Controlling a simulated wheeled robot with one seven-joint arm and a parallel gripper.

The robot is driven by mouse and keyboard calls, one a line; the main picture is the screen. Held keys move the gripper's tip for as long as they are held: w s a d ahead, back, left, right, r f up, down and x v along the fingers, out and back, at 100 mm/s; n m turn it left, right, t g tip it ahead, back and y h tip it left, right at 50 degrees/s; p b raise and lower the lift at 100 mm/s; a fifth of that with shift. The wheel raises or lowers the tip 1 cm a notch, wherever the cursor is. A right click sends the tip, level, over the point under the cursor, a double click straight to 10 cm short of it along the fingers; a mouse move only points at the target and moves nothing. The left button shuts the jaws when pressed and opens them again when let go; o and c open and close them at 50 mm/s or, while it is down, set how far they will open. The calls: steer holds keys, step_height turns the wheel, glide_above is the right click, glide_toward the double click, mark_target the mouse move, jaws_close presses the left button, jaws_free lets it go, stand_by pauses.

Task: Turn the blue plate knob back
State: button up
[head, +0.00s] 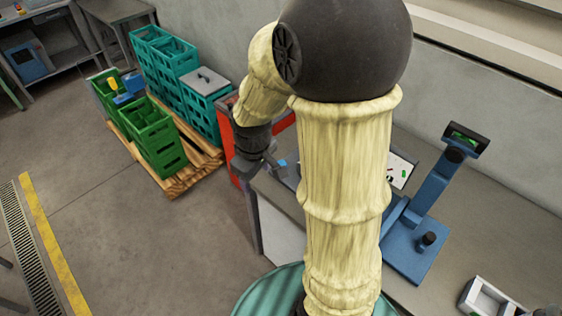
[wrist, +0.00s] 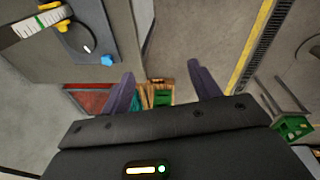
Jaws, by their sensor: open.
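A blue knob (wrist: 108,60) sits at the edge of a grey plate-like unit in the upper left of the wrist view. A small blue spot (head: 282,163) beside my gripper in the head view may be the same knob. My gripper (wrist: 160,82) is open, its two fingers apart and nothing between them. The knob lies to the left of the left finger, apart from it in the picture. In the head view my gripper (head: 262,172) hangs at the bench's left end. My arm hides much of the labeller there.
The unit also carries a black dial (wrist: 80,40), yellow parts (wrist: 63,25) and a white marked strip (wrist: 35,28). A blue stand with a display (head: 425,205) is on the bench (head: 475,220). Green crates (head: 157,140) stand on a pallet.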

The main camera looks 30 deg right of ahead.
steer(key=w+d+f+n+g, duration=0.1)
steer(key=w+d+f+n, duration=0.15)
steer(key=w+n, duration=0.35)
steer(key=w+d+f+n, duration=0.1)
steer(key=w+d+n, duration=0.2)
steer(key=w+n, duration=0.3)
steer(key=n, duration=0.8)
glide_above(281, 161)
steer(key=s, duration=0.1)
step_height(281, 161, down, 4)
steer(key=f, duration=0.1)
steer(key=shift+s+a+r+g, duration=0.1)
steer(key=shift+a+r+g, duration=0.15)
steer(key=shift+g, duration=0.15)
step_height(281, 161, down, 17)
steer(key=p, duration=0.5)
steer(key=shift+f, duration=0.2)
steer(key=shift+c, duration=0.4)
steer(key=c, duration=0.9)
